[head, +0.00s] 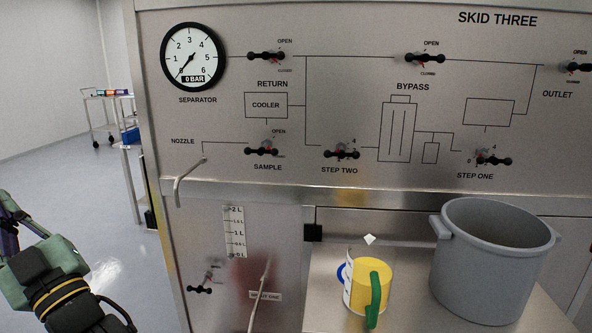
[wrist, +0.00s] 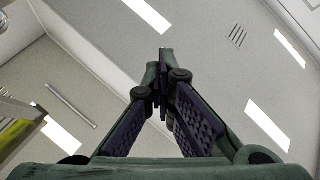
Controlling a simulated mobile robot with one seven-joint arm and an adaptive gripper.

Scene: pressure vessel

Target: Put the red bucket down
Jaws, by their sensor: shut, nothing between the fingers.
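I see no red bucket in either view. A large grey bucket (head: 487,268) stands upright and open-topped on the shelf at the right in the head view. A yellow container with a green handle (head: 372,289) stands to its left, apart from it. In the wrist view my gripper (wrist: 161,75) has its fingers together with nothing between them. It points at the ceiling, clear of any object. My arm (head: 65,290) shows at the lower left of the head view, away from both containers.
A steel panel (head: 345,75) with a gauge (head: 193,57) and several black-handled valves fills the back. A nozzle (head: 188,180) juts out at its left. A metal shelf (head: 405,312) bears the containers. Open floor (head: 75,215) lies left, with a trolley (head: 104,115) farther back.

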